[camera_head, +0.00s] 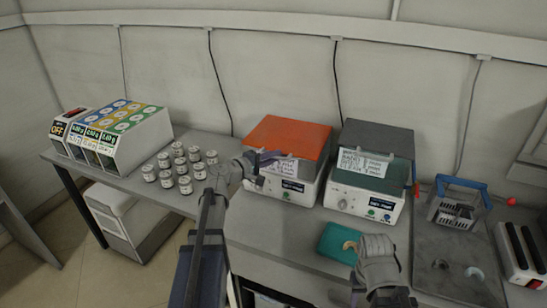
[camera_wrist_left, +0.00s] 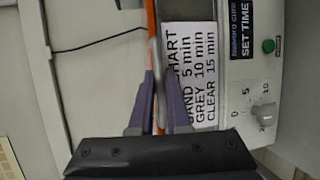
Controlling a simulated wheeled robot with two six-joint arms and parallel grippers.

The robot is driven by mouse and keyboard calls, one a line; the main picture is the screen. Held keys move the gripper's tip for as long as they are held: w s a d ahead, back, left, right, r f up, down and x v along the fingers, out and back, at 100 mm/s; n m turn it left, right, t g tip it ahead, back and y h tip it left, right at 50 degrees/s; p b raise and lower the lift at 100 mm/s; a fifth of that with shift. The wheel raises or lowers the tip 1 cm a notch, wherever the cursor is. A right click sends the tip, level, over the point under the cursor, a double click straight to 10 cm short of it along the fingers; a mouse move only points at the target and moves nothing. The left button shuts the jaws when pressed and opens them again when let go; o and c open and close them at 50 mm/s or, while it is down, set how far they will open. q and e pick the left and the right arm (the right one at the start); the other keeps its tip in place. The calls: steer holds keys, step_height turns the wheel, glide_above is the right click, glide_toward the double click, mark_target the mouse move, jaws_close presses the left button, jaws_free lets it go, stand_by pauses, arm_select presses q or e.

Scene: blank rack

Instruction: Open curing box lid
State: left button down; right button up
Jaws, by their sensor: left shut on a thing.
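The curing box (camera_head: 283,183) with an orange lid (camera_head: 288,134) stands mid-table. My left gripper (camera_head: 277,158) is at the lid's front edge, shut on the grey lid handle (camera_wrist_left: 157,52). In the left wrist view its two purple fingers (camera_wrist_left: 158,85) close around this bar, beside the orange lid edge (camera_wrist_left: 152,20) and a white time chart (camera_wrist_left: 192,75). The lid looks down or nearly down; a small gap cannot be told. My right gripper (camera_head: 372,252) is low at the right, beside a teal tray (camera_head: 332,243); its jaws are unclear.
A second box (camera_head: 365,200) with a dark lid stands close on the right. Several small jars (camera_head: 182,165) and coloured dispensers (camera_head: 122,130) are on the left. A blue-handled basket (camera_head: 455,210) is at far right. Cables hang on the wall behind.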

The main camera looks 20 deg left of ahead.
stand_by(0.5)
arm_select(q)
steer(key=w+r+n+g+y+p, duration=0.1)
steer(key=w+r+g+p, duration=0.2)
steer(key=r+p, duration=0.8)
steer(key=w+r+n+g+p, duration=0.1)
steer(key=w+r+g+p, duration=0.4)
steer(key=p, duration=1.2)
steer(key=w+r+t+p, duration=0.1)
steer(key=w+r+p, duration=0.8)
steer(key=w, duration=0.3)
steer(key=shift+r, duration=0.5)
